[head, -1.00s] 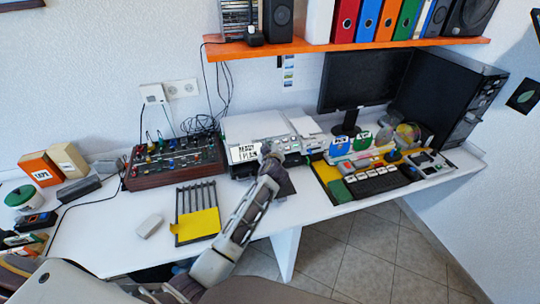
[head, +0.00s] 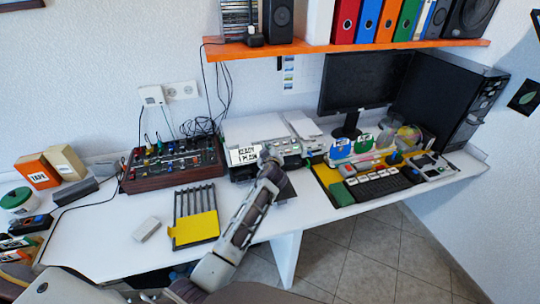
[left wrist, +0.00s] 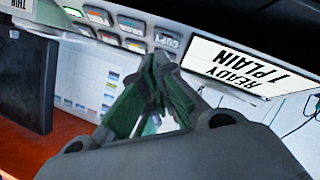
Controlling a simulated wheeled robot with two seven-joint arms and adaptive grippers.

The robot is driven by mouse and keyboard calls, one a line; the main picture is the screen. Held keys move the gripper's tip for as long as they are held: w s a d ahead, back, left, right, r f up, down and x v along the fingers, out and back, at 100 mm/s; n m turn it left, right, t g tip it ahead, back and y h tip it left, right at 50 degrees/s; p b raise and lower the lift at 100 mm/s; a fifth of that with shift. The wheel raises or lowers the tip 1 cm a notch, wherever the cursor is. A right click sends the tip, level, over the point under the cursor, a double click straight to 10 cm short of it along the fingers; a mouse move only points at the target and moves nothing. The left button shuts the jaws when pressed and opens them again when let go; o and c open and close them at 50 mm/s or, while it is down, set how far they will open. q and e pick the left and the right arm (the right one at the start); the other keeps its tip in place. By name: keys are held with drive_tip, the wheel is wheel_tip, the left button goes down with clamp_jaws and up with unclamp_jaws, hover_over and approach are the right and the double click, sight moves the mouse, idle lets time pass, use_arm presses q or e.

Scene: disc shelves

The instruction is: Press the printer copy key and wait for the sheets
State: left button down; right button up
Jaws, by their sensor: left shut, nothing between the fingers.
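The printer (head: 255,127) stands against the wall at the middle of the desk. Its tilted display (head: 244,155) reads "READY 1 PLAIN" and also shows upside down in the left wrist view (left wrist: 232,68). My left gripper (head: 269,153) is at the printer's front panel, just right of the display. In the left wrist view its fingertips (left wrist: 160,62) are shut and empty, close to the key marked COPY (left wrist: 167,41). I cannot tell whether they touch it. Several other keys sit in rows beside it, one of them lit green (left wrist: 73,12). My right gripper is not in view.
A mixer-like console (head: 172,164) stands left of the printer, a black slotted rack with a yellow sheet (head: 194,230) in front of it. A keyboard (head: 380,188) and monitor (head: 362,80) stand to the right. An orange shelf (head: 360,46) hangs above.

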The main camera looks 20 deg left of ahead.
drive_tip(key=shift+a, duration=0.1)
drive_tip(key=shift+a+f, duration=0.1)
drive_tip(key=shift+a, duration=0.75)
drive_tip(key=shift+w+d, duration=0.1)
use_arm(q)
drive_tip(key=shift+w+a+f+b, duration=0.15)
drive_tip(key=shift+f+b, duration=0.25)
drive_tip(key=shift+b, duration=0.2)
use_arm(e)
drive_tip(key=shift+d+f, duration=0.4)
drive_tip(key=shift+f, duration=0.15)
use_arm(q)
drive_tip(key=shift+w+a+f+b, duration=0.1)
drive_tip(key=shift+w+f+b, duration=0.05)
drive_tip(key=shift+f+b, duration=0.3)
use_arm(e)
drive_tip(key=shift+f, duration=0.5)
use_arm(q)
drive_tip(key=shift+r, duration=0.3)
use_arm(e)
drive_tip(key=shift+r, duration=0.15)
use_arm(q)
drive_tip(key=shift+s+d+r+p, duration=0.3)
drive_tip(key=shift+r+p, duration=0.1)
drive_tip(key=shift+r, duration=0.15)
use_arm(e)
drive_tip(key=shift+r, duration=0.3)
